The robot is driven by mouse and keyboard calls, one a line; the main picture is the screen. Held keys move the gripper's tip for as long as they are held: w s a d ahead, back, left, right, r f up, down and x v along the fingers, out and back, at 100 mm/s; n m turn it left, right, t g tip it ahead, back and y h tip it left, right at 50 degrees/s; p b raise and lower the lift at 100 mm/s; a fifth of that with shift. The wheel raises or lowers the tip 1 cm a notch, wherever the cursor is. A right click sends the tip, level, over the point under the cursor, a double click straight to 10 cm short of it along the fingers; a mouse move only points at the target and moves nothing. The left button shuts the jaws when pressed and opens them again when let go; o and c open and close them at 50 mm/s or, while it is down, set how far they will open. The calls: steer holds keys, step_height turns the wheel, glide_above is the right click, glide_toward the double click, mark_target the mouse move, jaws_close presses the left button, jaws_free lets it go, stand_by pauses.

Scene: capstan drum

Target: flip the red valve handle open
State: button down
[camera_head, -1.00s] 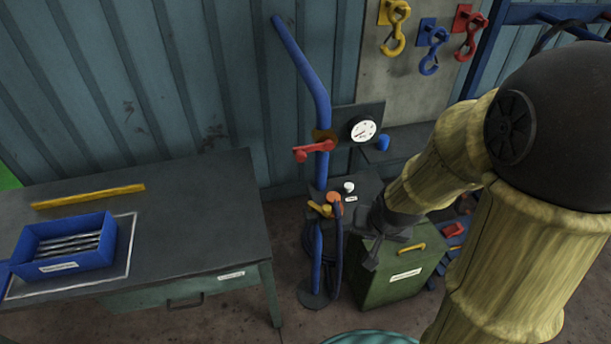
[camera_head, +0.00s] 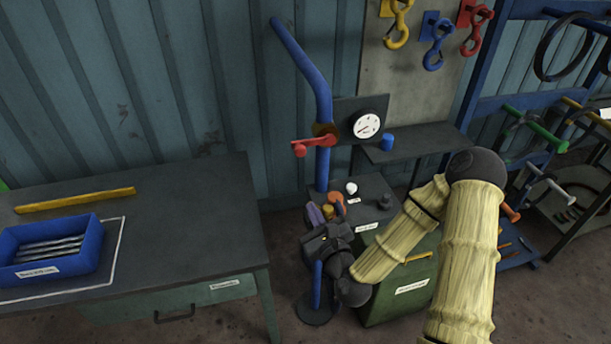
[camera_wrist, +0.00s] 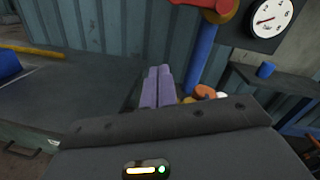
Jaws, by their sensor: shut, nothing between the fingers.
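The red valve handle (camera_head: 314,145) sits on the upright blue pipe (camera_head: 322,170), at a brass-coloured fitting. It sticks out to the left, about level, with a knob at its end. In the wrist view only part of the red handle (camera_wrist: 208,4) shows, at the top edge, beside the blue pipe (camera_wrist: 202,58). My gripper (camera_head: 313,208) is below the handle and apart from it, in front of the lower pipe. Its two purple fingers are together and empty, and they show in the wrist view (camera_wrist: 158,70) pointing up the picture.
A pressure gauge (camera_head: 366,124) and a shelf (camera_head: 425,142) with a blue cap are right of the pipe. A workbench (camera_head: 180,210) with a blue bin (camera_head: 88,250) stands left. A green cabinet (camera_head: 385,295) stands behind my arm. Space left of the handle is clear.

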mark_target(315, 145)
steer(key=m, duration=0.1)
steer(key=d+m+t+h, duration=0.1)
steer(key=m, duration=0.1)
steer(key=shift+w+d+r+m+t, duration=0.1)
steer(key=shift+d+r+m+t, duration=0.1)
steer(key=shift+r+m+t, duration=0.15)
steer(key=w+a+r+p, duration=0.3)
steer(key=w+r+p, duration=0.2)
steer(key=w, duration=0.4)
steer(key=shift+w+a+h, duration=0.3)
steer(key=shift+w+a, duration=0.05)
steer(key=shift+a, duration=0.05)
